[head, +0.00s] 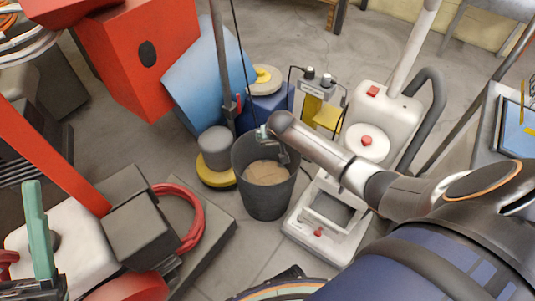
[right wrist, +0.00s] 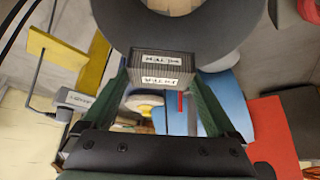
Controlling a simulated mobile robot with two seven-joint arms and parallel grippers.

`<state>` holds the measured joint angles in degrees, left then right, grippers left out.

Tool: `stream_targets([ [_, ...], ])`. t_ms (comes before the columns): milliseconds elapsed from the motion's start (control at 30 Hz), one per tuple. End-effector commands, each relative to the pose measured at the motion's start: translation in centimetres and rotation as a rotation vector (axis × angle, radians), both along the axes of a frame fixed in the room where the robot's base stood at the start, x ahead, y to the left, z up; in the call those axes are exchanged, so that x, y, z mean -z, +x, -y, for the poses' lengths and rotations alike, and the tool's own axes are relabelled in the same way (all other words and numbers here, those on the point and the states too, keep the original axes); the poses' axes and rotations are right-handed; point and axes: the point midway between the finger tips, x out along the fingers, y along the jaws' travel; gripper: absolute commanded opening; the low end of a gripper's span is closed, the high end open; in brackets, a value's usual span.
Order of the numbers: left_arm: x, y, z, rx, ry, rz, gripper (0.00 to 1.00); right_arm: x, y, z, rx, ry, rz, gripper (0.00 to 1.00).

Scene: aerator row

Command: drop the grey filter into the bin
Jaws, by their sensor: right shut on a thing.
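The grey filter (right wrist: 162,70), a small ribbed dark block with white labels, sits between the fingertips of my right gripper (right wrist: 160,78). In the head view this gripper (head: 272,141) is at the far rim of the bin, and the filter is too small to make out clearly. The bin (head: 266,197) is a round dark grey bucket with brown material inside. It also shows at the top of the right wrist view (right wrist: 125,25), partly behind the filter. My left gripper (head: 38,240) shows as a green finger at the lower left; its opening cannot be judged.
A white machine (head: 320,222) stands close to the right of the bin. A red hose (head: 188,215) lies to the left. Bare floor (head: 235,255) shows in front of the bin.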

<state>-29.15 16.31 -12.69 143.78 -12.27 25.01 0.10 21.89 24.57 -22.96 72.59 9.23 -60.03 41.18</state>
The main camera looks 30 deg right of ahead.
Motion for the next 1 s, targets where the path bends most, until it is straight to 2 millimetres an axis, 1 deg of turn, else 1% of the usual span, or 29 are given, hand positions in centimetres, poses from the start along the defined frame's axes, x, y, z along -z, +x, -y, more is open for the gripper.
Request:
stream_targets([
  [33,0.9,-0.2,0.1,0.013,-0.004,0.008,0.50,1.2,0.0,0.0,0.000,-0.001,0.002,0.39],
  [200,2.1,-0.1,0.4,0.037,-0.021,-0.004,0.50,2.3,0.0,0.0,0.000,0.001,0.002,0.39],
  [300,2.5,0.1,0.5,0.043,-0.024,-0.017,0.50,2.4,0.1,0.0,0.000,0.001,0.002,0.39],
  [533,2.5,0.1,0.5,0.044,-0.018,-0.024,0.50,2.2,0.0,0.0,0.001,0.000,0.001,0.39],
  [567,2.5,0.1,0.5,0.044,-0.017,-0.023,0.50,2.2,0.0,0.0,0.001,0.000,0.001,0.96],
  [600,2.5,0.1,0.5,0.044,-0.017,-0.023,0.50,2.3,0.0,0.0,0.001,0.000,0.001,1.00],
  [867,2.4,0.2,0.5,0.041,-0.014,-0.022,0.50,2.2,0.0,0.0,0.000,0.000,0.000,1.00],
  [1000,1.6,0.2,0.5,0.037,-0.007,-0.018,0.50,1.1,-0.6,-0.2,-0.001,0.000,0.000,1.00],
])
